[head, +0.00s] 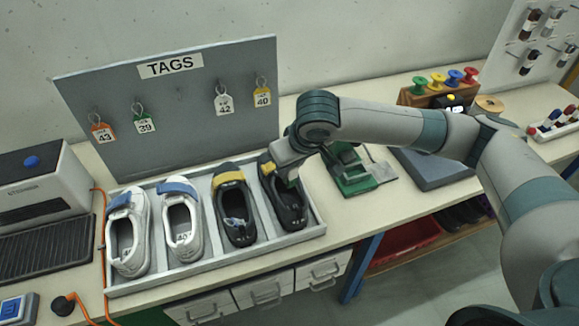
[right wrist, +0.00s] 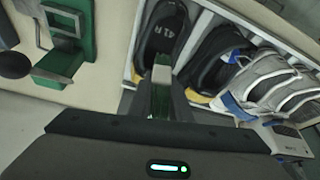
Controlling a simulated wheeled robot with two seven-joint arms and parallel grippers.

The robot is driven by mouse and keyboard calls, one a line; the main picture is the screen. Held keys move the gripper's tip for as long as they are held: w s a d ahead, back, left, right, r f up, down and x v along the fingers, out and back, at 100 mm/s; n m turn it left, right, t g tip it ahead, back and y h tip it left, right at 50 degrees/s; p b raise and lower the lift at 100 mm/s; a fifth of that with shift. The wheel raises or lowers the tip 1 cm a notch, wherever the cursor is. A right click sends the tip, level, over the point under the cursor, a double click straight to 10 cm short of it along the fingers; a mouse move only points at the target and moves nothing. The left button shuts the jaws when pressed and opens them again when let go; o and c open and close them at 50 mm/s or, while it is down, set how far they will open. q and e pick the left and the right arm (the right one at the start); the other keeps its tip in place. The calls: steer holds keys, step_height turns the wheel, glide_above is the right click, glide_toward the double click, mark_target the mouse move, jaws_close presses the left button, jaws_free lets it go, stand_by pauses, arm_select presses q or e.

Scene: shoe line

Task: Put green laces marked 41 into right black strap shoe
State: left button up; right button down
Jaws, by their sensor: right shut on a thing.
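The right black strap shoe (head: 294,213) is the rightmost shoe in the grey tray (head: 207,269). In the right wrist view the insole of this shoe (right wrist: 176,38) reads 41R. My right gripper (head: 291,176) is over this shoe, partly hiding its strap and opening. It is shut on the green laces (right wrist: 159,103), which show as a green patch between the fingers in the right wrist view; their mark cannot be read. Whether the laces touch the shoe is unclear. My left gripper is not in view.
The left black shoe (head: 239,232), with a yellow strap and a small bluish item inside, stands beside two white shoes (head: 127,242) with blue straps. A tag board (head: 176,85) stands behind. A green fixture (head: 355,174) is right of the tray.

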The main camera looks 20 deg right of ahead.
mark_target(289, 181)
steer(key=shift+f+b, duration=0.55)
steer(key=shift+f, duration=0.15)
steer(key=shift+f+b, duration=0.3)
steer(key=shift+f, duration=1.75)
steer(key=c, duration=1.6)
jaws_free()
steer(key=shift+o, duration=0.2)
steer(key=b+v, duration=0.2)
steer(key=v, duration=1.5)
steer(key=shift+r, duration=0.15)
steer(key=shift+a, duration=0.15)
